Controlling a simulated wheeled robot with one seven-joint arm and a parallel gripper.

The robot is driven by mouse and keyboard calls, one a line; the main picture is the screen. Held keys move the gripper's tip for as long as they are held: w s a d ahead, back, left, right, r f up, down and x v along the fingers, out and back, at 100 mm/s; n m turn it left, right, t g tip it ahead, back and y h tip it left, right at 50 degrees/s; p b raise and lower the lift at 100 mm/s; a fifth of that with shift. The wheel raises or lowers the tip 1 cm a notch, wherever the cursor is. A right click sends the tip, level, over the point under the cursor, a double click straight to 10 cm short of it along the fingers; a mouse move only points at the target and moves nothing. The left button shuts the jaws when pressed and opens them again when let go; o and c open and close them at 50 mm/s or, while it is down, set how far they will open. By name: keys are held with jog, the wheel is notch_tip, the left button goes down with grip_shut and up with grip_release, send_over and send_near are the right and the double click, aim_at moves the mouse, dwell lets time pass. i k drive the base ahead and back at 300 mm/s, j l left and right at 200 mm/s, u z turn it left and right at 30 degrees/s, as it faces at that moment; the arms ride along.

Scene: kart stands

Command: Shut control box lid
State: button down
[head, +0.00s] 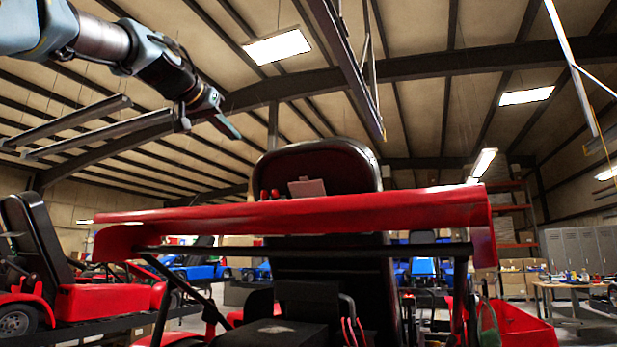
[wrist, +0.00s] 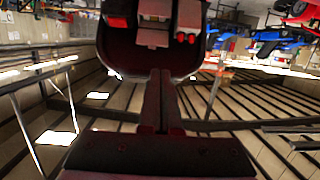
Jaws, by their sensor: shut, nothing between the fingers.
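The control box is mostly hidden in the head view behind the red front panel of the kart. A small grey plate (head: 307,187), which looks like its raised lid, and two red knobs (head: 270,195) show above that panel, in front of the black seat back. In the wrist view, grey box parts (wrist: 155,12) and red knobs (wrist: 186,38) sit at the top edge, partly cut off. I cannot tell the lid's exact angle. My gripper (head: 230,127) is shut and empty, up and left of the plate, apart from it. Its closed fingers (wrist: 160,78) point toward the box in the wrist view.
The red panel (head: 300,212) spans the kart's front, with a black bar beneath. The tall black seat back (head: 330,165) stands behind the box. Other red karts (head: 85,300) stand at left; a workbench (head: 575,290) is at right. Air around my gripper is free.

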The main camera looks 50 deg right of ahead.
aim_at(305, 188)
jog(key=i+l, duration=0.1)
jog(key=l, duration=0.8)
jog(key=i+l, duration=0.15)
jog(key=l, duration=0.3)
